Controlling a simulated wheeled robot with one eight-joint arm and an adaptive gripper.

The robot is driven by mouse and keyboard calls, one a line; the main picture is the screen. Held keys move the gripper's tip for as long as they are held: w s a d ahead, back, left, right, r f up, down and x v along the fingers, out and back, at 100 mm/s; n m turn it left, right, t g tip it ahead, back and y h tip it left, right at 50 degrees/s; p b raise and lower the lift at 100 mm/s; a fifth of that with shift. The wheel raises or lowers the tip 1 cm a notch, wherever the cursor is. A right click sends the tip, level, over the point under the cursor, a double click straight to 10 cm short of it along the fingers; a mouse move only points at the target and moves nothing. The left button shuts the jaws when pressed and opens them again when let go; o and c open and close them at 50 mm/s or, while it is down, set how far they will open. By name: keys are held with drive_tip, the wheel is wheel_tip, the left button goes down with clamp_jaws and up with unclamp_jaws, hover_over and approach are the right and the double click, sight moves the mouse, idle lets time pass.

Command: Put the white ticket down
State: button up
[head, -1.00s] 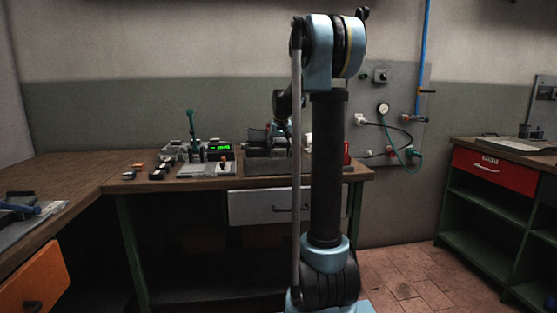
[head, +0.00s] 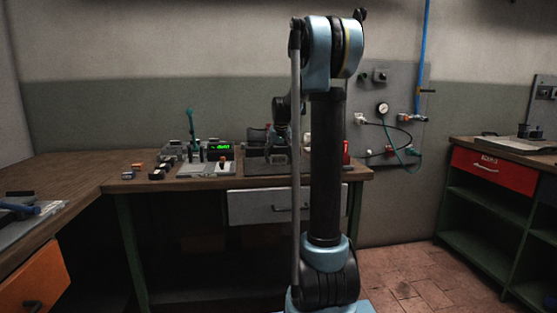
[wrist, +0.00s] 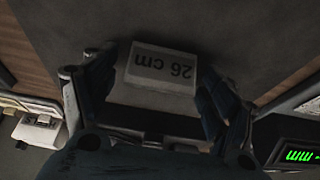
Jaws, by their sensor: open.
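The white ticket (wrist: 160,66), a small block marked "26 cm" that reads upside down, shows in the wrist view on or just above a dark grey surface (wrist: 235,30). My gripper (wrist: 157,70) is open, with one dark finger on each side of the ticket. The fingers are close to its sides; whether either touches it, I cannot tell. In the head view my gripper is small and partly hidden behind my arm, over the grey tray (head: 262,167) on the bench. I cannot make out the ticket there.
Several small blocks (head: 157,172) lie further left on the wooden bench (head: 120,184). A wall panel with hoses and a gauge (head: 382,108) is at the right.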

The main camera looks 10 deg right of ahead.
drive_tip(key=v, duration=1.2)
drive_tip(key=s+f, duration=0.5)
drive_tip(key=s, duration=0.7)
drive_tip(key=s+f+g, duration=0.1)
drive_tip(key=s+f, duration=0.4)
drive_tip(key=s, duration=0.6)
drive_tip(key=shift+s, duration=0.35)
drive_tip(key=shift+o, duration=0.6)
drive_tip(key=s+f+g, duration=0.1)
drive_tip(key=s+f, duration=1.6)
drive_tip(key=s, duration=0.2)
drive_tip(key=shift+d, duration=0.15)
drive_tip(key=w+r+t, duration=0.1)
drive_tip(key=w+r, duration=1.8)
drive_tip(key=w+r+t, duration=0.1)
drive_tip(key=w+r, duration=0.5)
drive_tip(key=w, duration=0.5)
drive_tip(key=w+r, duration=0.6)
drive_tip(key=w, duration=0.6)
drive_tip(key=x, duration=1.6)
drive_tip(key=shift+s+f, duration=0.2)
drive_tip(key=shift+s, duration=0.05)
drive_tip(key=c, duration=0.8)
drive_tip(key=shift+c, duration=0.3)
